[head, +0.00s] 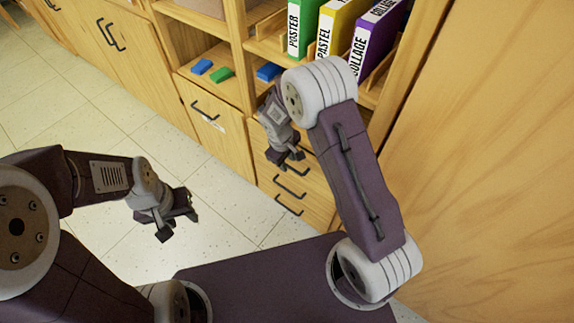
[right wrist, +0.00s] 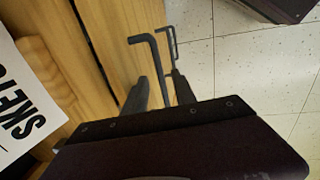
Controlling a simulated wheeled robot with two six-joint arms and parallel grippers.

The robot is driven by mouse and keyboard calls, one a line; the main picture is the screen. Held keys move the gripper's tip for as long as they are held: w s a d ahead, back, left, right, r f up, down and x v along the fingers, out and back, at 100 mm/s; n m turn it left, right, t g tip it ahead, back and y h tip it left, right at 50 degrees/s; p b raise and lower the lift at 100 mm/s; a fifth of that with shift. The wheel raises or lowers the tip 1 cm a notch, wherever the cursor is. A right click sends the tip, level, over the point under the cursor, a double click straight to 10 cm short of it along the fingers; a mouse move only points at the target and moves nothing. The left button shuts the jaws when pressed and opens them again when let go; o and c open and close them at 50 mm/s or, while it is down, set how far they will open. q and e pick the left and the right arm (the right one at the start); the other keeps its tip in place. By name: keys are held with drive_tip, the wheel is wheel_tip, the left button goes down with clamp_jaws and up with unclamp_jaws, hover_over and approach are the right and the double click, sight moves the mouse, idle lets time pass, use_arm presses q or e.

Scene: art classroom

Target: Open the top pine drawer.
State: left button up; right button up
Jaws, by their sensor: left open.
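The pine drawer stack (head: 268,182) stands under the shelf of binders in the head view, with dark bar handles on its fronts. My right gripper (head: 287,157) is at the upper part of the stack and hides much of the top drawer. In the right wrist view, a dark bar handle (right wrist: 157,70) reaches between the two fingers of my right gripper (right wrist: 160,90). The fingers stand apart, and I cannot tell whether they touch the bar. The drawers look closed. My left gripper (head: 178,219) is open and empty above the floor, left of the stack.
Blue and green blocks (head: 221,74) lie on the shelf above. Poster, pastel and collage binders (head: 376,38) stand at the upper right. A large wooden panel (head: 490,150) rises close on the right. The tiled floor (head: 130,250) left of the drawers is clear.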

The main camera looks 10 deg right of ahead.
drive_tip(key=shift+w+d+f, duration=0.1)
drive_tip(key=shift+d+f, duration=0.05)
drive_tip(key=shift+f, duration=0.65)
drive_tip(key=shift+c, duration=0.3)
clamp_jaws()
idle(0.6)
